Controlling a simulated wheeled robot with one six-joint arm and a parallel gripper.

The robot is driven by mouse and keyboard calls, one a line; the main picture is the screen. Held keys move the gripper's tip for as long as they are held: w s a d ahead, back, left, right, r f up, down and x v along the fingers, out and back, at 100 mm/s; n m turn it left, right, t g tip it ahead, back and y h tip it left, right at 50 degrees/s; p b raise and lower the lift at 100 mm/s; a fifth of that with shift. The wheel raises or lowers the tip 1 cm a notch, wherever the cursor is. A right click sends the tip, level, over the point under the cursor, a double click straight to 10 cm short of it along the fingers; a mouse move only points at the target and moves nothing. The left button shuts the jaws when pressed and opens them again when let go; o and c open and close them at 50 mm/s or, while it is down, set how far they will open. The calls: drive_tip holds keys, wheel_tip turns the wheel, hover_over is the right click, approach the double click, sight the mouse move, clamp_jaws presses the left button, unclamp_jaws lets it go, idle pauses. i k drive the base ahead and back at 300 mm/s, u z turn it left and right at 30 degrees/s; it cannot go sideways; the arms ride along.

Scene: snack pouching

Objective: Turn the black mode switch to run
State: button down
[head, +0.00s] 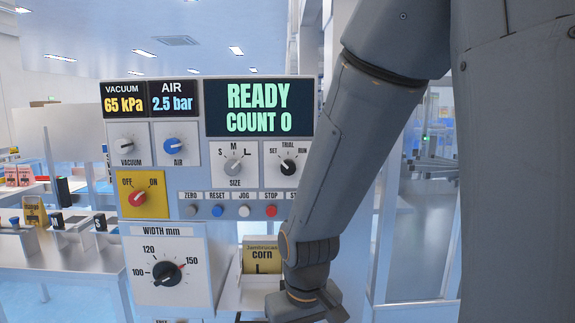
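The black mode switch (288,167) is a small round knob on a white plate at the right of the control panel (180,190). Its plate reads SET at left, TRIAL at top and RUN at right. Its pale mark seems to point up, near TRIAL, but it is small. My arm comes down from the upper right, just right of the switch plate, and its wrist is at the bottom, below the switch and apart from it. My gripper's fingers are not in view. The display (258,108) reads READY, COUNT 0.
A grey size knob (234,167) sits just left of the switch. A row of buttons, including a red stop button (271,211), lies below. A red OFF/ON knob (138,198) and a large width dial (167,273) are at left. A corn pouch (262,254) stands beside my wrist.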

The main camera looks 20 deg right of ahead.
sight(288, 167)
drive_tip(key=z, duration=1.7)
drive_tip(key=k, duration=0.95)
drive_tip(key=u, duration=1)
drive_tip(key=i, duration=0.5)
drive_tip(key=u, duration=0.05)
